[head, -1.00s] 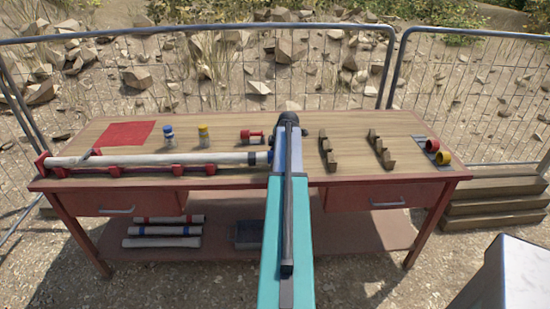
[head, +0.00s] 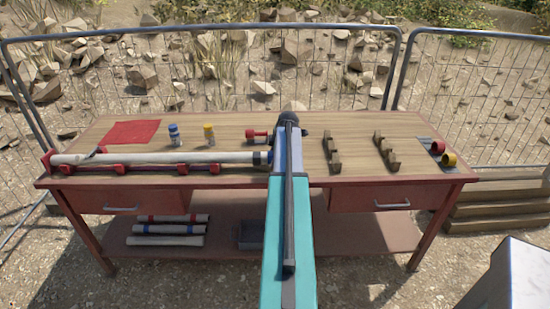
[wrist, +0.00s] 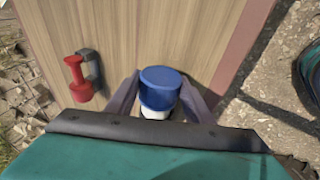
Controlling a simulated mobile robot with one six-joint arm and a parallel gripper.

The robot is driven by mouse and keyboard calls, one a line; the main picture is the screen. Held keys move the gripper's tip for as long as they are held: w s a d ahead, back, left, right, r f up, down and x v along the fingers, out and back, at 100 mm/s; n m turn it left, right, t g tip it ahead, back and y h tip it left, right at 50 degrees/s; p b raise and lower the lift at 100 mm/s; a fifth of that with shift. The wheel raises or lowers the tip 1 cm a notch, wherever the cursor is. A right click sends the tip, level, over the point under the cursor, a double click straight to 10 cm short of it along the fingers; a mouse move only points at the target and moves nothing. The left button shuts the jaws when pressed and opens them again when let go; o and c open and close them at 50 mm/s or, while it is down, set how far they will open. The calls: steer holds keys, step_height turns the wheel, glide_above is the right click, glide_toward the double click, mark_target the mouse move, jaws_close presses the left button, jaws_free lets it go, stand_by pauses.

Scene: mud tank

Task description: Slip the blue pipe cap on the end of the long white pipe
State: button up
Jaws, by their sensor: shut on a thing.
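The long white pipe (head: 165,159) lies level along the front left of the workbench, on red supports (head: 117,168). My gripper (wrist: 157,95) is at the pipe's right end, with its fingers on both sides of the blue pipe cap (wrist: 160,84). White shows directly behind the cap between the fingers, in line with it. In the head view my arm hides most of the cap. A dark ring shows at the pipe's right end against my gripper. I cannot tell how far the cap sits over the pipe.
Wooden notched holders (head: 332,154) are to the right.

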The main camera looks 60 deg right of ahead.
steer(key=shift+w+a, duration=0.35)
steer(key=shift+w, duration=0.15)
steer(key=o, duration=0.9)
steer(key=shift+r, duration=0.1)
steer(key=shift+b+v, duration=1.3)
steer(key=shift+v, duration=5.55)
steer(key=shift+d, duration=0.1)
